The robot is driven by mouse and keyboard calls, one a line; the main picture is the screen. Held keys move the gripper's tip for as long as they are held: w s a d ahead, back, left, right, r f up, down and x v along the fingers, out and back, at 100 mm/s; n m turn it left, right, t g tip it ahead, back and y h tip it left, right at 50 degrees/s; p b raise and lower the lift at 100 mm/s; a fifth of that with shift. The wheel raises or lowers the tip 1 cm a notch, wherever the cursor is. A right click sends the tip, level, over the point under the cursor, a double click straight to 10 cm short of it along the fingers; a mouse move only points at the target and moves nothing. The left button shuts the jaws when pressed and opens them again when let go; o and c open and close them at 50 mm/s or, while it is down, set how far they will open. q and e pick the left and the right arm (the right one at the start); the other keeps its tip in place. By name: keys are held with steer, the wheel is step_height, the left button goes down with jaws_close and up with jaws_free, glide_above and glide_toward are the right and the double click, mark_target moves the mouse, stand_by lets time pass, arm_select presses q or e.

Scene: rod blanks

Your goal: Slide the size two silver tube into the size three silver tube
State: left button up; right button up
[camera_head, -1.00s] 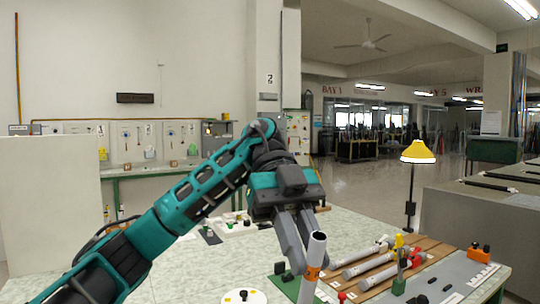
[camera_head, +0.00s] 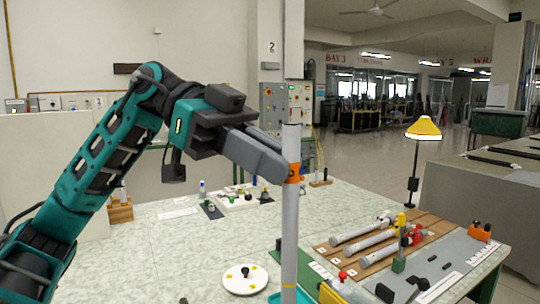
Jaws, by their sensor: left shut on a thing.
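Three more silver tubes (camera_head: 366,244) lie side by side on a wooden rack (camera_head: 333,252) at the right. Size marks on the tubes are too small to read. My right gripper is not in view.
A white round plate (camera_head: 245,281) lies left of the held tube. A yellow lamp (camera_head: 422,130) stands behind the rack. A grey mat (camera_head: 450,270) with small parts and an orange block (camera_head: 479,232) is at right. The pale table (camera_head: 150,260) is mostly clear at left.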

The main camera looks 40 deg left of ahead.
mark_target(283, 218)
arm_select(q)
steer(key=shift+r, duration=0.15)
step_height(283, 218, down, 6)
steer(key=b, duration=0.5)
steer(key=shift+r, duration=0.1)
steer(key=shift+p, duration=0.55)
stand_by(1.5)
stand_by(0.3)
